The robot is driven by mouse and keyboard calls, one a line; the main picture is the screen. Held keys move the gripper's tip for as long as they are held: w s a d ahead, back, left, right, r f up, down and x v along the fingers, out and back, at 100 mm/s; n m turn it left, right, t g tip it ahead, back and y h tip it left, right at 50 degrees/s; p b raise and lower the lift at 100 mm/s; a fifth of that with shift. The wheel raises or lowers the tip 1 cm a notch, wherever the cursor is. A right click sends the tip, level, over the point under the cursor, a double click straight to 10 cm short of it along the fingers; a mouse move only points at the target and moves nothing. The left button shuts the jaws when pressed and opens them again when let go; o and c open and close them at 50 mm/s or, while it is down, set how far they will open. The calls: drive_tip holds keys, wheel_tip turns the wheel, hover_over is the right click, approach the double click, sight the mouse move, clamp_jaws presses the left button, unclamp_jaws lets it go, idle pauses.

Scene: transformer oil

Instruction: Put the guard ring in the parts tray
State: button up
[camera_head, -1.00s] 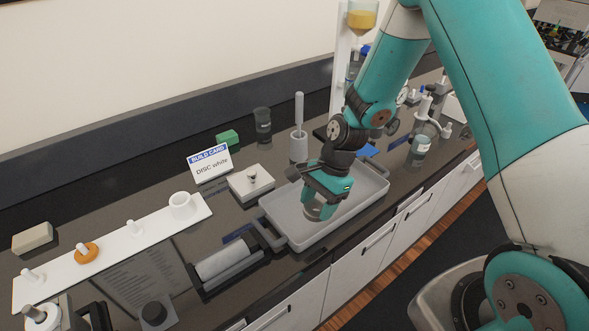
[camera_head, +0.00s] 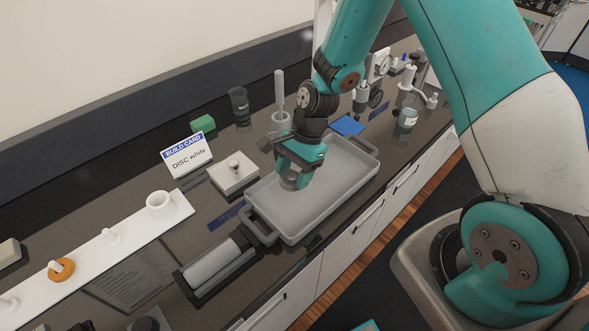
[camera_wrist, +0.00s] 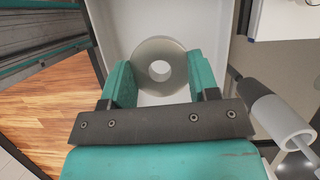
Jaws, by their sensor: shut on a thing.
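The guard ring (camera_wrist: 160,66) is a grey disc with a round hole in its middle. My gripper (camera_wrist: 160,85) is shut on it, with one teal finger on each side in the wrist view. In the head view the ring (camera_head: 293,181) shows below my gripper (camera_head: 294,172), over the left part of the parts tray (camera_head: 338,190). The tray is a shallow grey rectangular tray with handles at its ends. The tray floor shows pale behind the ring in the wrist view (camera_wrist: 130,25). I cannot tell how high the ring is above the floor.
A white block with a knob (camera_head: 233,176) and a build card reading "DISC white" (camera_head: 187,155) stand left of the tray. A cradle with a grey roller (camera_head: 212,264) is at the front left.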

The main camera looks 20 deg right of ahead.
sight(294, 204)
drive_tip(key=shift+f+b, duration=2.25)
drive_tip(key=shift+f, duration=1.7)
drive_tip(key=shift+f, duration=0.25)
drive_tip(key=shift+s+d+f+b, duration=0.1)
drive_tip(key=shift+s+f+b, duration=0.15)
drive_tip(key=shift+f+b, duration=0.3)
drive_tip(key=o, duration=1.1)
drive_tip(key=shift+f, duration=0.1)
drive_tip(key=p+v, duration=0.4)
drive_tip(key=v, duration=0.1)
drive_tip(key=p+v, duration=0.2)
drive_tip(key=v, duration=0.1)
drive_tip(key=shift+w+a+r, duration=0.25)
drive_tip(key=shift+a, duration=0.1)
drive_tip(key=shift+w+d+r+p, duration=0.2)
drive_tip(key=shift+r+p, duration=0.2)
drive_tip(key=shift+p, duration=0.15)
